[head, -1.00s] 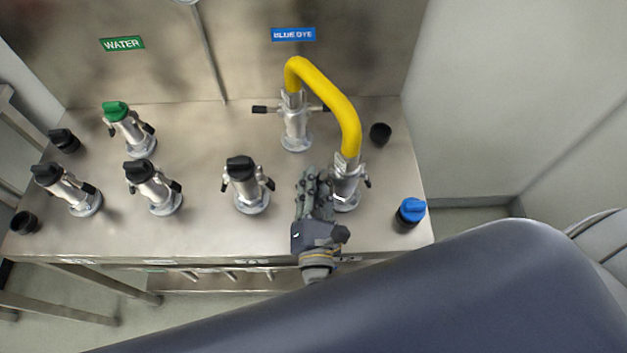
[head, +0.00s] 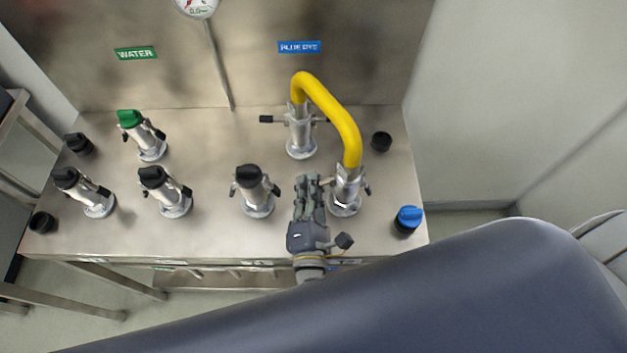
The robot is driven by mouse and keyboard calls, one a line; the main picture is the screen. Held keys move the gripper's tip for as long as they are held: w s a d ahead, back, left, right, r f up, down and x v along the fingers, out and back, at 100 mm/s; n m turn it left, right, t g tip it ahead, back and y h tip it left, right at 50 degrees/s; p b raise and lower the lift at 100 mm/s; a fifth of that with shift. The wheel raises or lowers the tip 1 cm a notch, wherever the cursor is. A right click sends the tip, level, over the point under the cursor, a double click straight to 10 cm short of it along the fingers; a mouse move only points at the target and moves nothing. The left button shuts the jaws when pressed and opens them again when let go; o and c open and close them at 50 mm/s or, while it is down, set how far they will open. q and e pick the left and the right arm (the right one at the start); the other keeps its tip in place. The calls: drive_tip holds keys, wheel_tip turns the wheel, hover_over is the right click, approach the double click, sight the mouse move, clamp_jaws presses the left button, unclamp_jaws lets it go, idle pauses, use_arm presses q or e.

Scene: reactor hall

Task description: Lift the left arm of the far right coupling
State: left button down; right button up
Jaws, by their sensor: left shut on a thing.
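The far right coupling (head: 345,198) is a silver upright fitting on the steel bench, with the yellow hose (head: 344,123) plugged into its top. Its right arm shows as a small dark lever pointing down along its right side. Its left arm is hidden by my left gripper (head: 308,186), which is at the coupling's left side with its fingers pointing to the back. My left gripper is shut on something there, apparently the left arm. The angle of that arm cannot be seen. My right gripper is not in view.
The yellow hose runs to a back coupling (head: 300,140) with its arms spread. A middle coupling (head: 255,193) with a black plug stands left of my gripper. A blue cap (head: 408,219) and a black cap (head: 381,141) are to the right. More plugged couplings stand at left.

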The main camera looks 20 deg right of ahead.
use_arm(q)
drive_tip(key=r+m+p, duration=0.2)
drive_tip(key=m+p, duration=0.1)
drive_tip(key=shift+a+m, duration=0.3)
drive_tip(key=shift+a, duration=0.05)
drive_tip(key=shift+r+m+p, duration=0.4)
drive_tip(key=shift+m+p, duration=0.45)
drive_tip(key=shift+m, duration=0.1)
drive_tip(key=shift+r+m+p, duration=0.4)
drive_tip(key=shift+m+p, duration=0.45)
drive_tip(key=shift+m, duration=0.1)
drive_tip(key=c, duration=2)
unclamp_jaws()
drive_tip(key=shift+r, duration=0.1)
drive_tip(key=v, duration=1.2)
